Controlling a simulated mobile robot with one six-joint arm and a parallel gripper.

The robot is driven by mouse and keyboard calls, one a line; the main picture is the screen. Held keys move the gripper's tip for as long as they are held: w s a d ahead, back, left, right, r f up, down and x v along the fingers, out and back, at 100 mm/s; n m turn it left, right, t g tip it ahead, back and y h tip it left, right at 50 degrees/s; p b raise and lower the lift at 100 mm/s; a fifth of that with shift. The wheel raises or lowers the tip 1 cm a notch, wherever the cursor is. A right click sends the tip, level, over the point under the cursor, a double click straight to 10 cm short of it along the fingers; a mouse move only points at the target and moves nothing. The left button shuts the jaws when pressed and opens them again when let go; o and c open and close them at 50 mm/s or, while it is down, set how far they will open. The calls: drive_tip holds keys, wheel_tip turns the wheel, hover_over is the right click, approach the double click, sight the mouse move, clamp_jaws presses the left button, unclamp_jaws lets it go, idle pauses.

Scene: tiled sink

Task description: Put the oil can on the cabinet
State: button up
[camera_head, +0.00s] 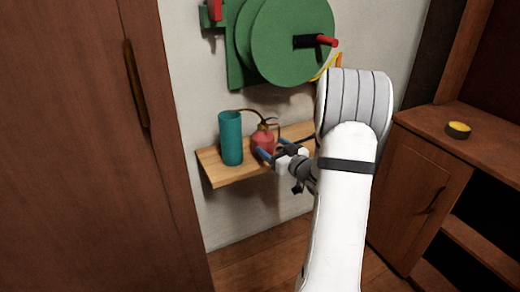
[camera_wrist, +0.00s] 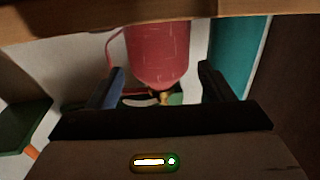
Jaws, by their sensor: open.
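The red oil can (camera_head: 263,141), with a thin curved spout and handle, stands on a small wooden wall shelf (camera_head: 222,177). It also shows upside down in the wrist view (camera_wrist: 158,50). My gripper (camera_head: 274,149) is open at the can, its fingers pointing toward it. In the wrist view the can's body lies between the lines of the two fingertips (camera_wrist: 162,70), with gaps on both sides; I cannot tell how deep it sits between them.
A teal cylinder (camera_head: 231,138) stands on the shelf just left of the can. A green wheel-like device (camera_head: 285,45) with a red handle hangs above. A yellow-and-black round object (camera_head: 458,130) sits on the cabinet top, with bare space around it. A tall wooden door (camera_head: 80,150) is at left.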

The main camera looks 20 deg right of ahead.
sight(260, 139)
drive_tip(key=w, duration=0.2)
drive_tip(key=w+b, duration=0.1)
drive_tip(key=w, duration=0.1)
drive_tip(key=w+a+f+b, duration=0.1)
drive_tip(key=w, duration=0.1)
drive_tip(key=shift+w+a+f, duration=0.1)
drive_tip(key=shift+w, duration=0.1)
drive_tip(key=shift+w+a+b, duration=0.1)
drive_tip(key=shift+w+b, duration=0.25)
drive_tip(key=shift+w, duration=0.15)
drive_tip(key=shift+c, duration=0.4)
drive_tip(key=c, duration=0.7)
drive_tip(key=shift+r, duration=0.2)
drive_tip(key=shift+c, duration=0.9)
drive_tip(key=shift+r, duration=0.1)
